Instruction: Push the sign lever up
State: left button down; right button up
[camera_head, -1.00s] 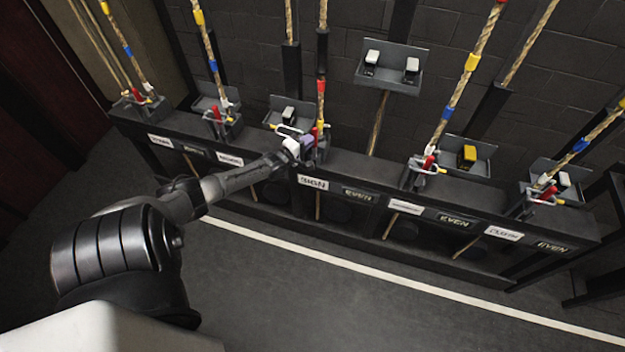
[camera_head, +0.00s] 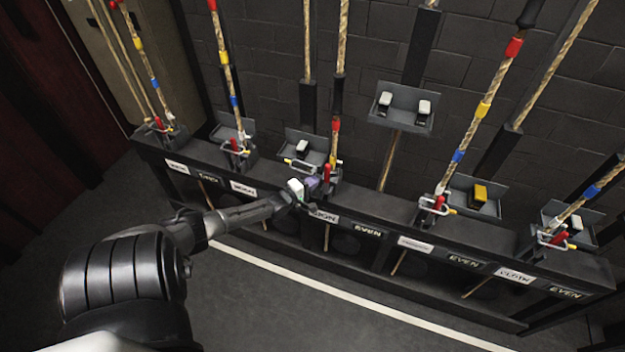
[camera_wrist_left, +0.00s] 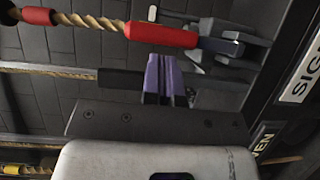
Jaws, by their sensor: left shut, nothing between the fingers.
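The sign lever (camera_head: 327,173) has a red handle at the foot of a banded rope, above the white SIGN label (camera_head: 323,216) on the dark rail. My left gripper (camera_head: 312,184), with purple fingers, is shut and empty just left of and slightly below the red handle. In the left wrist view, the red handle (camera_wrist_left: 163,36) lies across the top, and the shut fingertips (camera_wrist_left: 160,62) point at it from close below. Whether they touch it I cannot tell. The SIGN label (camera_wrist_left: 302,76) shows at the right edge. My right gripper is not in view.
Other red-handled levers stand along the rail, including one to the left (camera_head: 234,146) and one to the right (camera_head: 438,203). A grey tray (camera_head: 402,118) with two white-topped blocks hangs on the brick wall. The floor before the rail (camera_head: 300,310) is clear.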

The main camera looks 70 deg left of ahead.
pick_arm(q)
jog(key=v, duration=1)
jog(key=shift+f+p, duration=0.2)
jog(key=shift+p, duration=0.2)
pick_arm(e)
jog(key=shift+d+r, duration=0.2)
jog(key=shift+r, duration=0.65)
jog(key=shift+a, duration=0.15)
